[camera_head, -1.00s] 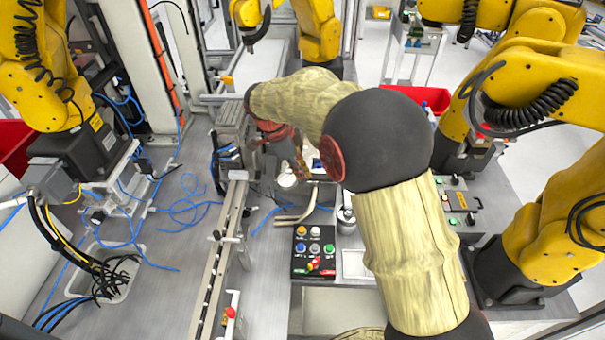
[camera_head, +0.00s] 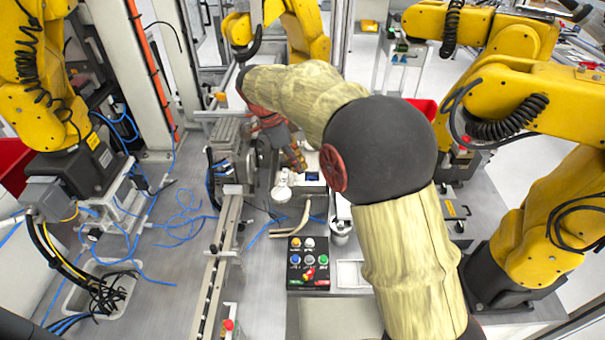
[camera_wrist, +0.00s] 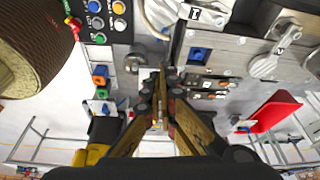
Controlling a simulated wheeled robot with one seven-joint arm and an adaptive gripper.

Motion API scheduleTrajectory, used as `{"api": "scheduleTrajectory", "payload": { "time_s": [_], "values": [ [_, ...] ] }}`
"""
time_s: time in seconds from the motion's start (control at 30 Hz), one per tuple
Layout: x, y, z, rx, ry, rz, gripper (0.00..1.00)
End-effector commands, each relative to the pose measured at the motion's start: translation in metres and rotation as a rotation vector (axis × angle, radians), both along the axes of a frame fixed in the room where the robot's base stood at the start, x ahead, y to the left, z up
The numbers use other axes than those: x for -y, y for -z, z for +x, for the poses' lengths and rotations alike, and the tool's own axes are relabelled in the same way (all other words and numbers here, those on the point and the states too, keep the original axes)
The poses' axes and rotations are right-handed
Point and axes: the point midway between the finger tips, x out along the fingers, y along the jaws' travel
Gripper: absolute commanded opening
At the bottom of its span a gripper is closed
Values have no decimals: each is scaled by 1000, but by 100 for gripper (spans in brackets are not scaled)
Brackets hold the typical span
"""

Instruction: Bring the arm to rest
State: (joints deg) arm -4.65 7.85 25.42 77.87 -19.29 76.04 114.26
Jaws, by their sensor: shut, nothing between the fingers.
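My arm, with its pale cloth-like cover and dark elbow, reaches over the workbench in the head view and bends back to the left. My gripper (camera_head: 300,162) hangs at its end above the back middle of the bench, near a small white fixture. In the wrist view my gripper (camera_wrist: 164,80) has its fingers together and nothing between them. A grey metal plate (camera_wrist: 225,58) with a blue part lies beyond the fingertips. The gap between the fingertips and the bench is hard to judge.
A rail (camera_head: 218,270) runs along the bench. Yellow robot arms stand left (camera_head: 45,75), right (camera_head: 545,105) and behind (camera_head: 305,30). Blue cables (camera_head: 180,225) lie loose at left.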

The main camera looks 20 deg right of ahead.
Motion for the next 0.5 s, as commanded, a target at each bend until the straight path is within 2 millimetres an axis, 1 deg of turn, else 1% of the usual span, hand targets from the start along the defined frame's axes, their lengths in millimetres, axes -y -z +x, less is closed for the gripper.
{"api": "scheduleTrajectory", "payload": {
  "time_s": [0.03, 0.17, 0.5],
  "values": [
    [-1, -4, 0, -1, 0, 0, 0],
    [-3, -8, 1, -1, 0, 0, 0],
    [-3, -8, 1, -1, 0, 0, 0]
  ]
}}
